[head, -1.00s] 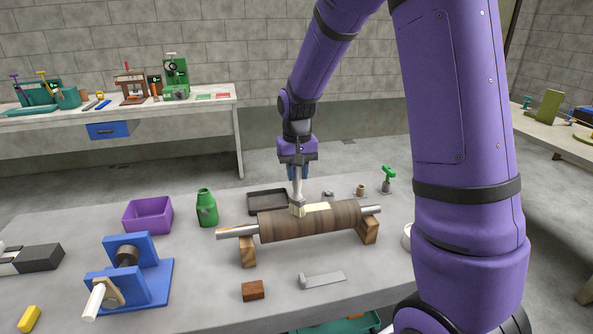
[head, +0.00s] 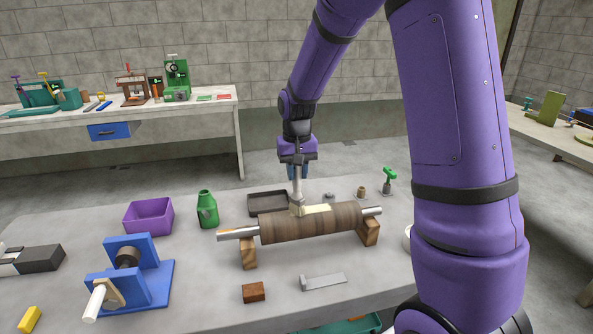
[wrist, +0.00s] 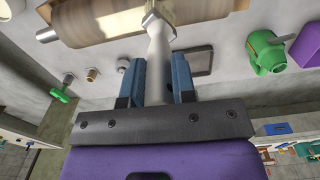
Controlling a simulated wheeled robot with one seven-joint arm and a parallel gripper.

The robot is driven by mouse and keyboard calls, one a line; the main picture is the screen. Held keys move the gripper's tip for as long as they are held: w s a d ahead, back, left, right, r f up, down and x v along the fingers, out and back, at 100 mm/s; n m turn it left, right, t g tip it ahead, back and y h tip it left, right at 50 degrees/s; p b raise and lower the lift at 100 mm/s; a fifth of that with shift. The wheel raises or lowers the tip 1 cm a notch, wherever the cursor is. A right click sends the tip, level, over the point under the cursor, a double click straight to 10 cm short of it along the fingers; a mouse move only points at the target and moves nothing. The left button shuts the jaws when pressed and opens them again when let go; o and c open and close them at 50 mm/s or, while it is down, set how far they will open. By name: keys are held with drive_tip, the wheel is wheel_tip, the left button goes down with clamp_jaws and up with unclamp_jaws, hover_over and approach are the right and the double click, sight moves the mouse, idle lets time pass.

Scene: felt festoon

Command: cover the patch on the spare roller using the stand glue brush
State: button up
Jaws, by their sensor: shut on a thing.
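The spare roller (head: 335,220) is a brown cylinder with metal shaft ends, resting on two wooden blocks on the grey table. A pale cream patch (head: 318,210) lies along its top. My gripper (head: 297,177) is above the roller, shut on the pale handle of the glue brush (head: 297,197). The brush points down, with its head at the left end of the patch and seemingly touching the roller top. In the wrist view the blue fingers (wrist: 160,82) flank the brush handle (wrist: 158,55), and the roller (wrist: 110,22) lies beyond; the bristle tip is not clear there.
Behind the roller stand a dark tray (head: 268,203), a green bottle (head: 208,209) and a green clamp-like piece (head: 389,179). A purple bin (head: 149,215) and a blue fixture (head: 130,275) stand left. A wooden block (head: 253,292) and metal strip (head: 324,281) lie in front.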

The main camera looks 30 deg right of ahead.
drive_tip(key=shift+r, duration=3.5)
drive_tip(key=shift+f, duration=3.5)
drive_tip(key=shift+w, duration=0.1)
